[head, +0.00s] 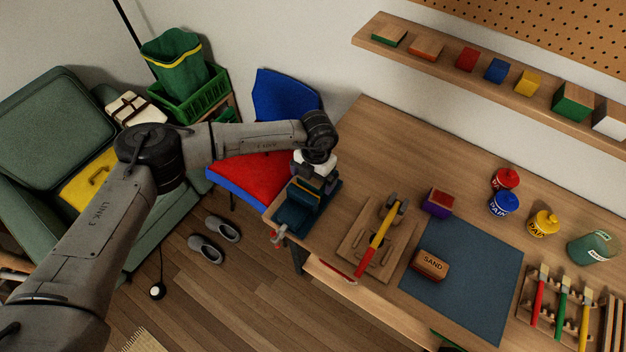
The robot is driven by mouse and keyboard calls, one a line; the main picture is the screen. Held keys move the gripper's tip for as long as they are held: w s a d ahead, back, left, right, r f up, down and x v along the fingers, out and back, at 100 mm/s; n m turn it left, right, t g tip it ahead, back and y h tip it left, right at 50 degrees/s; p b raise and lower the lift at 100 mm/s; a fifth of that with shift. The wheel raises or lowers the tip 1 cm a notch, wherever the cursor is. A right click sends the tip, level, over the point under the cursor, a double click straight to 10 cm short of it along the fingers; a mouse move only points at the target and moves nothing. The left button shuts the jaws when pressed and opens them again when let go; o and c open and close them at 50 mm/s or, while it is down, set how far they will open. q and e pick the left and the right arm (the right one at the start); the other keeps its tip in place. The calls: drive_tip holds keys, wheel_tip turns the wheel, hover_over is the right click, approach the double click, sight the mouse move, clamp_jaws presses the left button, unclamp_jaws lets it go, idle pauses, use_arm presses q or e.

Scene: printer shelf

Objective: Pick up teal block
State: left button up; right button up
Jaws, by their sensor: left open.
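My left gripper (313,183) reaches in from the left and is seen from above over the bench's left end. It is open, close above a dark teal vise (297,212); its fingertips are partly hidden, and I cannot tell whether they touch anything. I cannot clearly pick out a separate teal block. My right gripper is not in view.
The wall shelf (480,82) also holds red, blue and yellow blocks. On the workbench (375,135) are a hammer (380,235), a purple-and-red block (437,202), a sanding block (430,264), paint jars (543,222) and brushes (562,310). The bench's back left is clear. A red-and-blue chair (250,178) stands beside it.

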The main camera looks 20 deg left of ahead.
use_arm(q)
wheel_tip(320, 180, down, 2)
drive_tip(key=shift+s, duration=0.15)
drive_tip(key=shift+c, duration=0.4)
drive_tip(key=shift+r, duration=0.1)
drive_tip(key=c, duration=0.9)
drive_tip(key=shift+o, duration=0.2)
drive_tip(key=shift+r, duration=0.1)
